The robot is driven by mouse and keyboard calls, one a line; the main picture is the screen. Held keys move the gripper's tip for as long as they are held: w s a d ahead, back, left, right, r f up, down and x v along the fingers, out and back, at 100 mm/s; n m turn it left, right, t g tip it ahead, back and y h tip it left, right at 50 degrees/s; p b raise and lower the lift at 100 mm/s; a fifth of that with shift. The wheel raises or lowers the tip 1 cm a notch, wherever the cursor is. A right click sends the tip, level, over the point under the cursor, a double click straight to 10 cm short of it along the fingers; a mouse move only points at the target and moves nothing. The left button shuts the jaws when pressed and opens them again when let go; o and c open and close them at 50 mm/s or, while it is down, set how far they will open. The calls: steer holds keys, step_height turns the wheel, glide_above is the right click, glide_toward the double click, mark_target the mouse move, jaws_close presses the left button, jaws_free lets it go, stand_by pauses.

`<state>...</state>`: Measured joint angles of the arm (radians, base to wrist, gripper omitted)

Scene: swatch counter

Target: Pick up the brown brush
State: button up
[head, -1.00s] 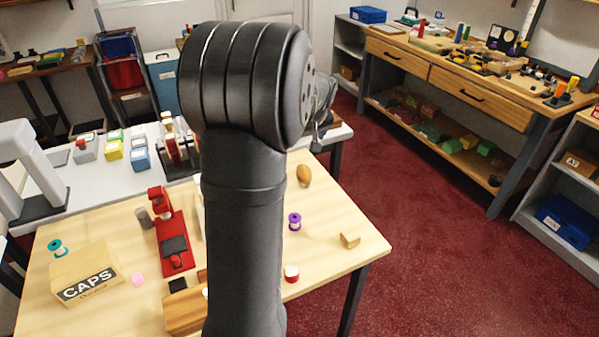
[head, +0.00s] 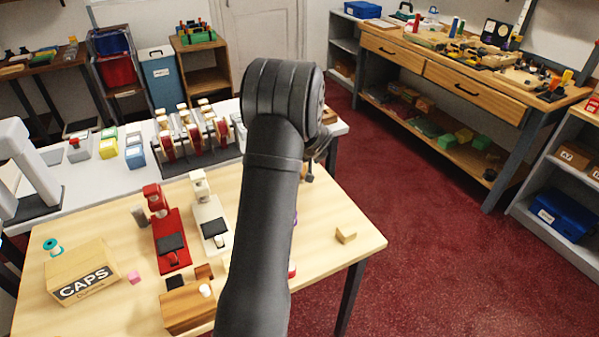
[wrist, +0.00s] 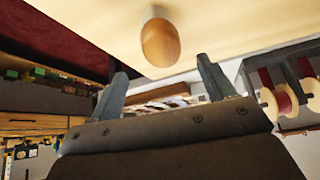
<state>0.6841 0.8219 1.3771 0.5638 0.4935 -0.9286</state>
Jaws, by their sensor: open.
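The brown brush (wrist: 160,43) shows at the top middle of the wrist view as a rounded brown body with a short grey-white part behind it. It is against the light wooden table top (wrist: 230,30). My gripper (wrist: 161,67) is open, with its two fingertips apart and nothing between them. The brush appears just beyond the fingertips, roughly centred between them. In the head view my arm hides most of the gripper and the brush; a small brown patch (head: 304,171) beside the arm looks like the brush.
A CAPS box (head: 82,272), a red press (head: 170,240) and a cream press (head: 209,225) stand on the left of the table. A small wooden block (head: 345,236) lies near the right edge. A spool rack (head: 190,140) stands on the grey counter behind.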

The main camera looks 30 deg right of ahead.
steer(key=shift+a+x, duration=0.15)
steer(key=shift+x, duration=1.3)
steer(key=shift+a+x, duration=0.15)
steer(key=shift+x, duration=1.25)
steer(key=shift+f, duration=0.1)
steer(key=shift+c, duration=0.2)
steer(key=c, duration=1)
